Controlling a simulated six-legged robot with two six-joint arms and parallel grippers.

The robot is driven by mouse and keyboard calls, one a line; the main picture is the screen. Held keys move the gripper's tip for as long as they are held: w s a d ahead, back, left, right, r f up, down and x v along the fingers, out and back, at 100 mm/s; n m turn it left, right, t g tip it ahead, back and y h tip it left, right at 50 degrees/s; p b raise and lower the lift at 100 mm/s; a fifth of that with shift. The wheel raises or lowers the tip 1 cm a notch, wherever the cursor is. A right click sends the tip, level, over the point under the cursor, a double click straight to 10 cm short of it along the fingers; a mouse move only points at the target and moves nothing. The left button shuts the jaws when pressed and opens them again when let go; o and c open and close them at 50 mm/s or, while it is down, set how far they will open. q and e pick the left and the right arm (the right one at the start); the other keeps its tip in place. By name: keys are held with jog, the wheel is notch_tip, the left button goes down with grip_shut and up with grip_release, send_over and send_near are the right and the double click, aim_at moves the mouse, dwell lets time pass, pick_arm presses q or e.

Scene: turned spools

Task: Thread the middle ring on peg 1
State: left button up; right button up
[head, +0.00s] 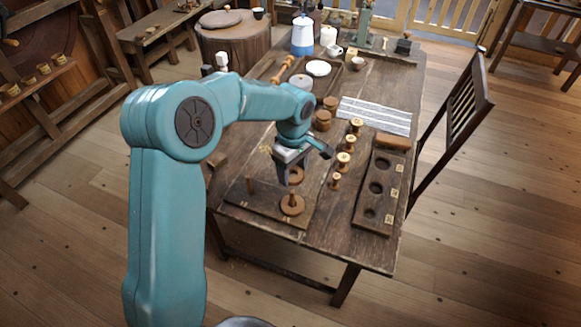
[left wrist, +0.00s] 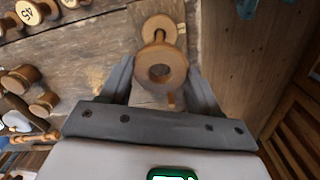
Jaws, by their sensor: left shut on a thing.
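My left gripper (head: 291,166) is shut on a wooden ring (head: 296,176), which it holds above the dark peg board. In the left wrist view the held ring (left wrist: 161,71) sits between the two fingers, its round hole facing the camera. The peg board (head: 270,208) lies near the table's front left. A larger ring (head: 292,208) lies around the board's right peg (head: 293,197); it also shows past the held ring in the left wrist view (left wrist: 172,24). The left peg (head: 250,185) is bare. I cannot read which peg is number 1. My right gripper is not in view.
Several wooden spools (head: 344,160) stand in a row right of the board. A dark holed tray (head: 374,208) lies at the right edge. Brown round pots (head: 322,120) and a pale striped sheet (head: 375,115) lie farther back. A chair (head: 455,125) stands at the right.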

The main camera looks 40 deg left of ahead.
aim_at(292, 191)
pick_arm(q)
jog(key=shift+a+f+b, duration=0.15)
jog(key=shift+f+b, duration=0.25)
jog(key=shift+f, duration=0.3)
jog(key=shift+f+b, duration=1.35)
jog(key=shift+f, duration=0.9)
jog(key=shift+b, duration=0.35)
jog(key=shift+f, duration=0.25)
jog(key=shift+f+b, duration=0.7)
jog(key=shift+b, duration=0.2)
jog(key=shift+f+b, duration=0.3)
jog(key=shift+f, duration=0.05)
jog(key=shift+f+b, duration=0.35)
